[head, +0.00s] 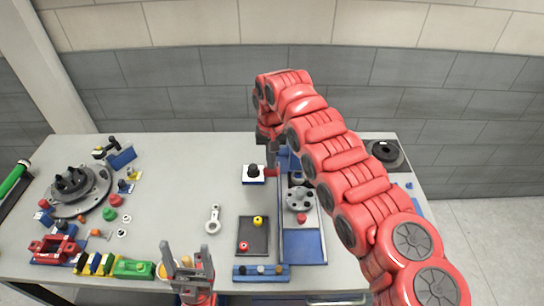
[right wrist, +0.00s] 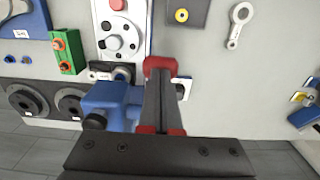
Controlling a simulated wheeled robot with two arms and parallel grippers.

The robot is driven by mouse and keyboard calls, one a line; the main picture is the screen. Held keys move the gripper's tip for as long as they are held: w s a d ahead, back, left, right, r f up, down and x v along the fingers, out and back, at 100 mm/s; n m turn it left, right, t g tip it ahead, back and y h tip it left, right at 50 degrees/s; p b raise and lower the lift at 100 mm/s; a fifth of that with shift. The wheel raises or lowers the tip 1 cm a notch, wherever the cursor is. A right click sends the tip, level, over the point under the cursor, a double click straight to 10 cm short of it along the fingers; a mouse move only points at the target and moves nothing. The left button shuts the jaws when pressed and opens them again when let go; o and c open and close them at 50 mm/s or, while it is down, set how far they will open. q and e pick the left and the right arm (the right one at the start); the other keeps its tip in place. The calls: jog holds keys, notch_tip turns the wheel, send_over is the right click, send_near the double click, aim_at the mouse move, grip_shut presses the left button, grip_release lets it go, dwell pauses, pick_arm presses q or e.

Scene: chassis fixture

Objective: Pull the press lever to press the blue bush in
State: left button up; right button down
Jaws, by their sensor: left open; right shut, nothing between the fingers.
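The blue press (head: 287,160) stands at the back of the table, mostly hidden by my right arm in the head view. In the right wrist view the press (right wrist: 112,100) is just left of my fingers. A grey link with a round bore (right wrist: 117,74) lies at the press; I cannot make out the blue bush for certain. My right gripper (right wrist: 160,75) is shut and empty beside the press, with red at its tip; I cannot tell whether that red is the lever. It also shows in the head view (head: 271,160). My left gripper (head: 187,253) is open and empty at the front.
A white block with a black knob (head: 253,173) stands close left of my right gripper. A blue-edged tray with a grey holed disc (head: 299,199) is in front of the press. A dark tray (head: 252,235) and a loose link (head: 213,219) lie left of it. The table's middle left is clear.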

aim_at(271, 172)
jog(key=shift+s+f+b, duration=0.3)
jog(key=shift+f+b, duration=0.05)
jog(key=shift+f, duration=0.25)
jog(key=shift+s+f+b, duration=0.15)
jog(key=shift+f+b, duration=0.45)
jog(key=shift+b, duration=0.05)
jog(key=shift+f, duration=0.15)
jog(key=shift+f+b, duration=0.5)
jog(key=shift+b, duration=0.05)
jog(key=shift+f, duration=0.15)
